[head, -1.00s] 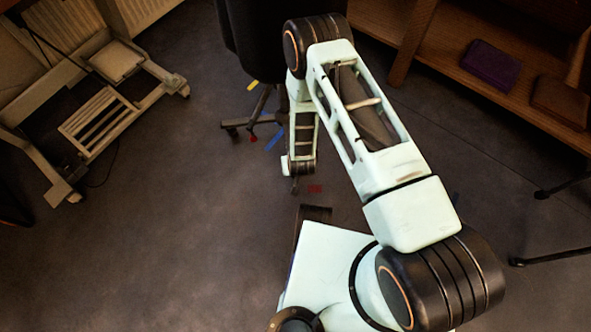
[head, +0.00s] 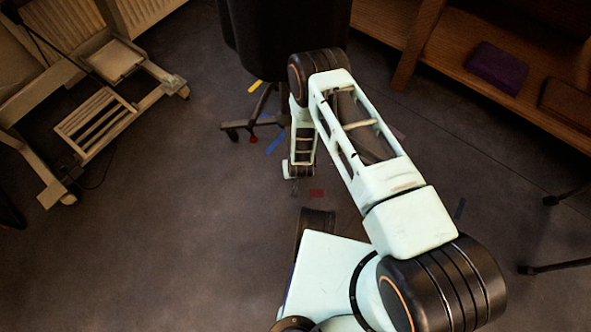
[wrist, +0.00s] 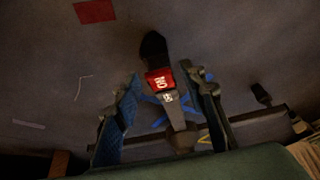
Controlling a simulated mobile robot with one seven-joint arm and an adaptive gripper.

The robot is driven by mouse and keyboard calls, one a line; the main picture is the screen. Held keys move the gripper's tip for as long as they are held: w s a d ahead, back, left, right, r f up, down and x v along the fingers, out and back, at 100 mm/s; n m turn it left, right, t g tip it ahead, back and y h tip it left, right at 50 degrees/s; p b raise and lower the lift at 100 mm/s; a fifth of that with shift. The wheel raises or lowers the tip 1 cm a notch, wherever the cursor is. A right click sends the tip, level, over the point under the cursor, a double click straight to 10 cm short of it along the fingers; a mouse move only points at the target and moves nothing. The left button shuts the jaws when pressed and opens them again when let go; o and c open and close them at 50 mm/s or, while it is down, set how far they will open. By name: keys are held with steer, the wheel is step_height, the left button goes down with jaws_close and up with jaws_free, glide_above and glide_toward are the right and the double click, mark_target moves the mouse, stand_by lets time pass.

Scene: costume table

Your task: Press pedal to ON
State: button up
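The pedal (wrist: 160,81) shows in the wrist view as a small dark lever with a red part marked ON and a grey part below it with a smaller label. It sits on a leg of the wheeled stand. My gripper (wrist: 161,72) is open, with one finger on each side of the pedal in the picture and nothing between them that I can see held. Whether it touches the pedal I cannot tell. In the head view a small red spot on the stand's foot (head: 253,139) appears to be the pedal. My gripper is small and mostly hidden there by my wrist.
A tall dark covered form (head: 280,35) stands on the wheeled base. Red tape (head: 316,193) and blue tape (head: 275,144) lie on the floor. A pale metal frame (head: 100,115) is at the left and a wooden shelf (head: 465,75) at the right.

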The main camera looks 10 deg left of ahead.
jaws_close()
steer(key=shift+s+d+f+t+y, duration=0.15)
steer(key=shift+f+t+y, duration=0.15)
steer(key=shift+t, duration=0.4)
steer(key=shift+o, duration=1)
jaws_free()
steer(key=shift+r, duration=0.15)
steer(key=v, duration=1.2)
